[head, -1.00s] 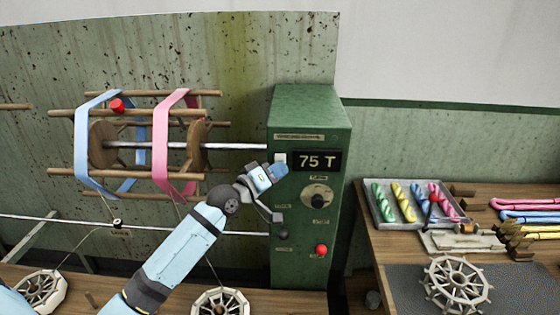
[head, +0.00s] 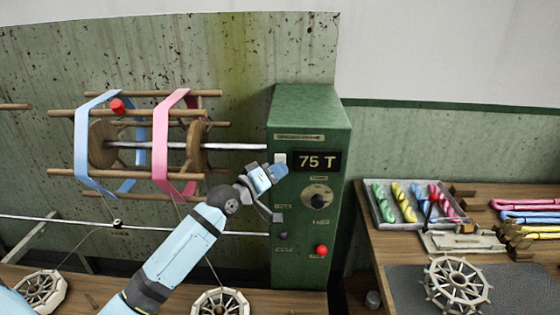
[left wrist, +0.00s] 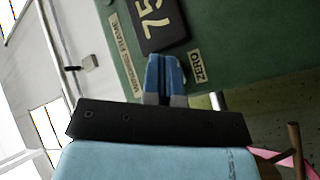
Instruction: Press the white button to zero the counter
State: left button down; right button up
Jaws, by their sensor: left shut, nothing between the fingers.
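The white button (head: 280,159) is on the front of the green control box (head: 312,110), just left of the counter display (head: 317,161), which reads 75 T. My left gripper (head: 279,170) is shut and empty, with its blue fingertips at the panel just below the button in the head view. In the left wrist view the shut fingers (left wrist: 165,72) point at the green panel beside the ZERO label (left wrist: 197,66), and they hide the button there. The display also shows in that view (left wrist: 155,22). I cannot tell whether the fingertips touch the button. My right gripper is not seen.
A dial (head: 317,196) and a red knob (head: 321,250) are lower on the box. A reel with blue and pink bands (head: 160,145) is at the left. A tray of coloured skeins (head: 385,215) and a spoked wheel (head: 456,284) are on the right table.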

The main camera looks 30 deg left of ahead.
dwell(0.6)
pick_arm(q)
jog(key=shift+w+a, duration=0.25)
jog(key=shift+w, duration=0.1)
dwell(0.3)
jog(key=shift+w+a, duration=0.25)
jog(key=shift+w, duration=0.15)
dwell(0.5)
dwell(0.4)
jog(key=shift+s+d+p, duration=0.5)
jog(key=shift+s, duration=0.3)
